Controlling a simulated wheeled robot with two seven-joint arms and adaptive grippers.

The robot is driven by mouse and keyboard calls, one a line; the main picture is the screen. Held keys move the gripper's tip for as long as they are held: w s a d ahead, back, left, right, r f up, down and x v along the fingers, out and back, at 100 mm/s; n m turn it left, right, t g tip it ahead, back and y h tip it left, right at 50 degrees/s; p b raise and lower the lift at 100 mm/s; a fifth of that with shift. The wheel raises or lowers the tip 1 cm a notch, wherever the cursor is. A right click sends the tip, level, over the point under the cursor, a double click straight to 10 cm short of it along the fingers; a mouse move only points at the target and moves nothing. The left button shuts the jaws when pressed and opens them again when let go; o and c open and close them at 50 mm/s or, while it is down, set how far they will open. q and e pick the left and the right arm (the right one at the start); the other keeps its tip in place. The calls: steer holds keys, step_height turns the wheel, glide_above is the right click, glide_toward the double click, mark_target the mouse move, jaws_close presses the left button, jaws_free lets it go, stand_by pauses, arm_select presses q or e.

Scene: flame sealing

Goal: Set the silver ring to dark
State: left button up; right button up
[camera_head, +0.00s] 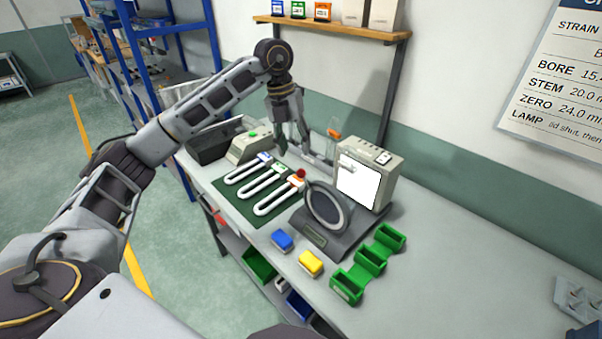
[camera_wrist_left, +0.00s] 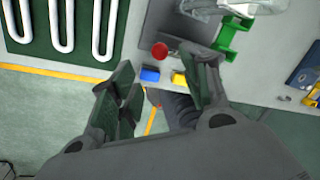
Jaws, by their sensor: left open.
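The silver ring (camera_head: 343,216) is a pale round rim about a dark disc, tilted upright on a dark stand (camera_head: 318,238) on the bench. Its setting cannot be read. A lit white screen (camera_head: 358,185) stands behind it. My left gripper (camera_head: 293,150) is open and empty, pointing down behind the white tubes, to the left of the ring and apart from it. In the left wrist view its fingers (camera_wrist_left: 163,78) are spread with nothing between them. I cannot make out the ring in that view. My right gripper is not in view.
White U-shaped tubes (camera_head: 270,187) lie on a green mat (camera_head: 233,203) left of the stand. A blue block (camera_head: 282,240), a yellow block (camera_head: 311,263) and green bins (camera_head: 370,262) are in front. A grey box (camera_head: 247,147) is behind.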

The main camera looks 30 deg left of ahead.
mark_target(300, 170)
arm_select(q)
steer(key=shift+w+d+f+p, duration=0.1)
steer(key=shift+d+f+p, duration=0.15)
steer(key=shift+f, duration=1.45)
steer(key=shift+w+d+f+p, duration=0.15)
steer(key=shift+d+f, duration=0.25)
steer(key=shift+f, duration=1.25)
steer(key=shift+d+f+p, duration=0.2)
steer(key=shift+d+f, duration=0.1)
steer(key=shift+f, duration=1.4)
jaws_close()
